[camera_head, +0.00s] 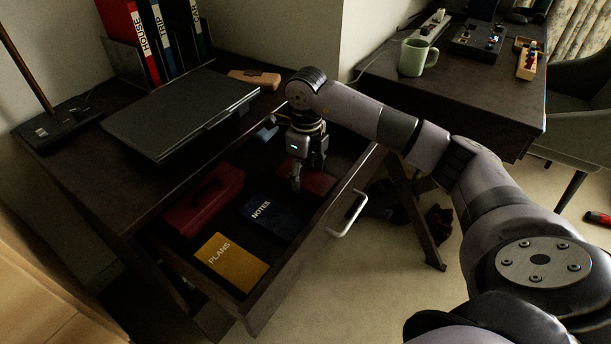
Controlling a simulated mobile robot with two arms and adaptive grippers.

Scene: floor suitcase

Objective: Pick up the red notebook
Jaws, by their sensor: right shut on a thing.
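The red notebook (319,182) is in the open drawer (262,303), toward its right back part, and is partly hidden by my right gripper. My right gripper (299,184) reaches down into the drawer, with its fingers at the left edge of the red notebook, shut on it. I cannot tell whether the notebook is lifted off the drawer floor. A dark blue notebook marked NOTES (268,214) and a yellow notebook marked PLANS (232,262) lie in front and to the left. My left gripper is not in view.
A red case (203,198) lies in the drawer's left part. A closed laptop (182,108), binders (146,40) and a lamp base (58,120) stand on the desk above. A green mug (413,58) stands on the right desk. The drawer handle (348,215) sticks out.

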